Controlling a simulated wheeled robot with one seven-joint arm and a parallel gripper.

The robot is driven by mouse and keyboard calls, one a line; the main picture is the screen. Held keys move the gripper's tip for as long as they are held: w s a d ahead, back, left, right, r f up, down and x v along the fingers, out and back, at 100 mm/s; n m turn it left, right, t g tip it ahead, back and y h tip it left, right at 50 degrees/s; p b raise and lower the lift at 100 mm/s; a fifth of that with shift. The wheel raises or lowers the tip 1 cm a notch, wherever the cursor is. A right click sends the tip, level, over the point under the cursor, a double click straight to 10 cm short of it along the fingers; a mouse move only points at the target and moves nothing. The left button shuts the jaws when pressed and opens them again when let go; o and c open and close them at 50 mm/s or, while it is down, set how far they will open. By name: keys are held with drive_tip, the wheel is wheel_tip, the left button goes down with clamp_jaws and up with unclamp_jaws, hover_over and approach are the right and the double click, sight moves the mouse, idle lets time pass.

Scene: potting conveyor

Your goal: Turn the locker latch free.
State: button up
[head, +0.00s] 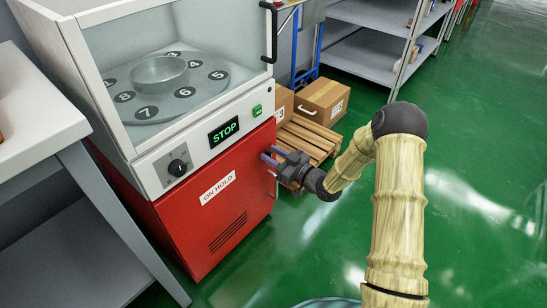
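The red locker (228,198) is the lower part of the machine, with an "ON HOLD" label (218,188) and vent slots on its front. Its front panel looks closed. My gripper (267,156) is at the upper right edge of the red front, with its fingers pointing left at it. The two fingers show as separate purple-grey prongs. Whether they are spread or closed on something is too small to tell. I cannot make out the latch; the gripper covers that part of the front.
Above the locker are a dial knob (178,168), a lit "STOP" display (223,132), a green button (257,110) and a glazed cabinet with a numbered turntable (207,78). Cardboard boxes (322,101) sit on a pallet (310,140) behind my gripper. A grey table (36,105) stands left. Green floor is clear at right.

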clamp_jaws()
